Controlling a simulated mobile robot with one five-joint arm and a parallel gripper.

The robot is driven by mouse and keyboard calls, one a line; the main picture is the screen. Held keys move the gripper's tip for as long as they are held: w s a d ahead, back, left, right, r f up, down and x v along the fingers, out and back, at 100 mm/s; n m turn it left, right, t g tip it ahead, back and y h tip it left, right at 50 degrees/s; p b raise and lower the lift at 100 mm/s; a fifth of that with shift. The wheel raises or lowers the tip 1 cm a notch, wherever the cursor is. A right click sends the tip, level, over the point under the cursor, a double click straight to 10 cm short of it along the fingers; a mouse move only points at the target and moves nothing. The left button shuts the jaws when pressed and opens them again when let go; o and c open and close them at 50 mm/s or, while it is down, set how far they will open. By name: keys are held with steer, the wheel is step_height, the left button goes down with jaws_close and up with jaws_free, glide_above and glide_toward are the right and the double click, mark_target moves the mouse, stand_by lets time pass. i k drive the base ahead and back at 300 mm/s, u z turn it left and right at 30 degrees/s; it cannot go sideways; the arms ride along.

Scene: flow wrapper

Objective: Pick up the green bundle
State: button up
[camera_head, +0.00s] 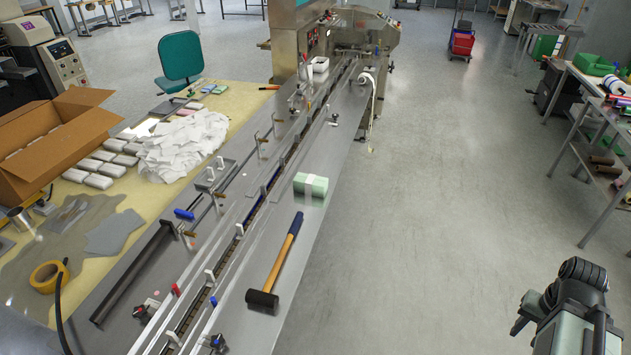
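The green bundle (311,185) is a small pale green block with a white band around its middle. It lies on the metal side plate (330,150) of the flow wrapper, right of the conveyor channel and near the plate's right edge. Nothing covers it. Part of my own arm, grey-green with dark joints, shows at the lower right, well apart from the bundle. I cannot make out any gripper fingers there.
A mallet (276,262) with a blue and wooden handle lies just nearer than the bundle. The conveyor channel (239,229) with upright guides runs along its left. Open grey floor (430,200) lies to the right, up to a shelf rack (590,150).

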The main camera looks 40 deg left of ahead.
mark_target(310, 184)
steer(key=z, duration=0.05)
steer(key=i, duration=2.65)
steer(key=u, duration=4.35)
steer(key=i, duration=1.05)
steer(key=u, duration=0.05)
